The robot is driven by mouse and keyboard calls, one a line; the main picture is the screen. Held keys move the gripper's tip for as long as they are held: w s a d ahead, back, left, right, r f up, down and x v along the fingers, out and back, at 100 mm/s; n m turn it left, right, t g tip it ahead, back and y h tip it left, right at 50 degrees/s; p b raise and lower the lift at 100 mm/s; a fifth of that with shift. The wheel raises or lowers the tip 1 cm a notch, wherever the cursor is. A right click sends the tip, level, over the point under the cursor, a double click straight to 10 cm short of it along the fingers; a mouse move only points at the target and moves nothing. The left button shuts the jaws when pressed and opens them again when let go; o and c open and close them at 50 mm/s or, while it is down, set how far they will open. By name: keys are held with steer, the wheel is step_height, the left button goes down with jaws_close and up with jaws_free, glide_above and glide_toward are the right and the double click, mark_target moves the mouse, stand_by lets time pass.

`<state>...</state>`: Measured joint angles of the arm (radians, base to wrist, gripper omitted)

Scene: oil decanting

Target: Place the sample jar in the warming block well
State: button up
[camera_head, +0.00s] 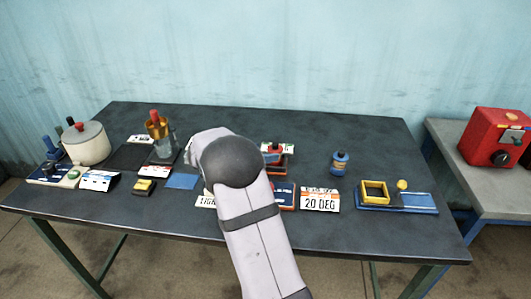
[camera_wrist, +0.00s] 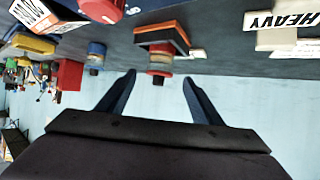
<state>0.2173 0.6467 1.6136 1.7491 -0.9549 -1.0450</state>
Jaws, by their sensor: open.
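A red-topped jar (camera_head: 273,149) with a pale band shows just right of my arm, at an orange-and-black block (camera_head: 280,169). The wrist view is upside down; there the jar (camera_wrist: 160,66) stands against the block (camera_wrist: 161,38). I cannot tell whether it sits in a well. A blue jar (camera_head: 340,163) with an amber band stands alone on the table to the right; it also shows in the wrist view (camera_wrist: 96,50). Which jar is the sample jar is unclear. My gripper (camera_wrist: 158,76) is open and empty, fingers either side of the red-topped jar's line, apart from it. My arm hides it in the head view.
A blue base with a yellow square frame (camera_head: 375,192) lies at the right. A 20 DEG card (camera_head: 319,199) stands in front. A pot (camera_head: 86,144), glass beaker (camera_head: 166,150) and small items fill the left. A red machine (camera_head: 495,137) stands on a side bench. A HEAVY label (camera_wrist: 288,20) shows.

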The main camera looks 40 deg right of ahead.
steer(key=w+a+r+n+t+y, duration=0.3)
steer(key=w+a+n+t+y, duration=0.3)
steer(key=a, duration=0.7)
steer(key=s+a+f+n+y, duration=0.1)
steer(key=s+a+n+y, duration=0.1)
steer(key=a, duration=0.3)
steer(key=s+a+f+n+y, duration=0.2)
steer(key=s+a, duration=0.1)
steer(key=a, duration=0.3)
steer(key=s+a+f+n+y, duration=0.2)
steer(key=a, duration=0.3)
steer(key=shift+s+a+f, duration=0.1)
steer(key=shift+s+a, duration=0.1)
steer(key=shift+s, duration=0.2)
steer(key=s+a+f+n+g, duration=0.1)
steer(key=s+f+n+g, duration=0.1)
steer(key=s, duration=1.1)
steer(key=s+a+f+n+g, duration=0.1)
steer(key=s+f+g, duration=0.3)
steer(key=s, duration=0.8)
steer(key=shift+s+f+n+g, duration=0.25)
steer(key=shift+s+n+g, duration=0.15)
steer(key=shift+g, duration=0.8)
steer(key=shift+a, duration=0.1)
